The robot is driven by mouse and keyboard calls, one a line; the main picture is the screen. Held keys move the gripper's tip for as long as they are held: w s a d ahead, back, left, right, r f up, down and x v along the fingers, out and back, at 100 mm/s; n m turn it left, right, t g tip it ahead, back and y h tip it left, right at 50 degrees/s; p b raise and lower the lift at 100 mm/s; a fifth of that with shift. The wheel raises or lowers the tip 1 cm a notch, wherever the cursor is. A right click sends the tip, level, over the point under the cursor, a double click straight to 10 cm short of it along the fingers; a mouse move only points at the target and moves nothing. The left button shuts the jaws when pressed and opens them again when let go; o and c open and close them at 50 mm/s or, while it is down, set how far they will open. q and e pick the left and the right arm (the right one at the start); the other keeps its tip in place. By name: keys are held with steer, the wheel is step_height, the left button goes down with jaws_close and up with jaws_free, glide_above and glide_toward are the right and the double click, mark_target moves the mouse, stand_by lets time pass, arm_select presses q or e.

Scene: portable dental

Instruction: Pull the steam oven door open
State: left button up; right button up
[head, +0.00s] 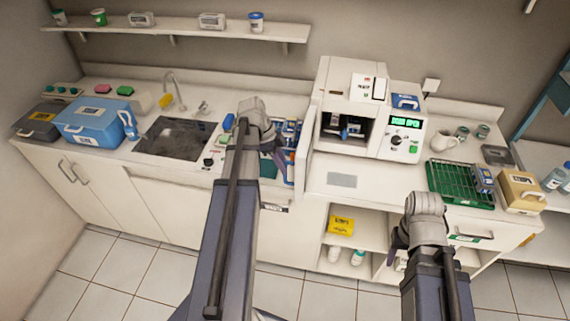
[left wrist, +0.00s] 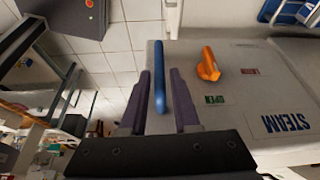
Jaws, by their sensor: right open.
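The steam oven is the white machine (head: 333,82) with a green lit display, on the right counter. Its front cavity is exposed, and the door (head: 303,150) stands swung out at its left side, nearly edge-on. The left wrist view shows the door's grey face (left wrist: 235,90) with a STEAM label, a blue bar handle (left wrist: 160,75) and an orange latch (left wrist: 208,66). My left gripper (left wrist: 160,85) has its fingers either side of the handle, with small gaps; in the head view it is partly hidden behind my arm. My right gripper (head: 398,245) is open and empty before the lower shelves.
A green rack (head: 455,182) and a tan box (head: 520,190) stand right of the oven. A sink (head: 175,138) and blue case (head: 95,123) are at left. Open shelves (head: 355,240) lie below the counter. The tiled floor in front looks clear.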

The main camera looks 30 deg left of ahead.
arm_select(q)
steer(key=p+v, duration=0.4)
steer(key=v, duration=0.1)
steer(key=shift+r, duration=0.15)
arm_select(e)
step_height(320, 180, up, 5)
